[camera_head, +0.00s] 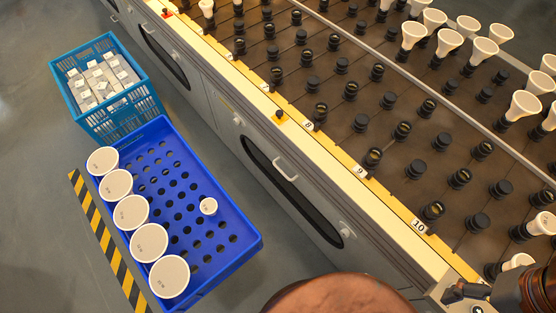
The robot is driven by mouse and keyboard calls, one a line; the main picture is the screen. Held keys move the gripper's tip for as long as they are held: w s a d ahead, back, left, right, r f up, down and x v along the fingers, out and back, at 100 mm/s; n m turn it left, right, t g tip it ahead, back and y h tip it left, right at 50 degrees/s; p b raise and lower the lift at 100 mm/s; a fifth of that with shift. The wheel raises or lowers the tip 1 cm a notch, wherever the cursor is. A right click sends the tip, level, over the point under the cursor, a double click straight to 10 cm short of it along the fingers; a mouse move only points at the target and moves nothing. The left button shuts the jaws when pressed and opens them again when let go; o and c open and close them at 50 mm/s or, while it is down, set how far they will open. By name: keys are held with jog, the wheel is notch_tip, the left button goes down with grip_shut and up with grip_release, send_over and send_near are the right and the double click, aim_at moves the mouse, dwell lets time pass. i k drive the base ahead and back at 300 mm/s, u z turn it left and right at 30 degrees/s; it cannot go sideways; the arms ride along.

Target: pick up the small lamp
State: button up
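A small white lamp (208,206) stands in the blue crate (249,243) with round holes, right of a row of several large white lamps (131,212). Another small white lamp (206,7) sits at the far end of the bench, at the top edge of the view. What looks like my gripper (462,293) shows dark and partly cut off at the lower right corner, over the near end of the bench. It is far from the lamp in the crate. Its fingers are not clear, and I see no lamp in it.
A lighter blue crate (57,83) with white boxes stands behind the holed crate. The long bench (330,150) carries rows of black sockets, with white lamps on its right side. Yellow-black floor tape (101,235) runs left of the crates. The floor at far left is clear.

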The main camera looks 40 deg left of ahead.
aim_at(208, 206)
jog(key=u, duration=2.8)
jog(key=k, duration=1.1)
jog(key=u, duration=0.95)
jog(key=i, duration=1.35)
jog(key=z, duration=0.3)
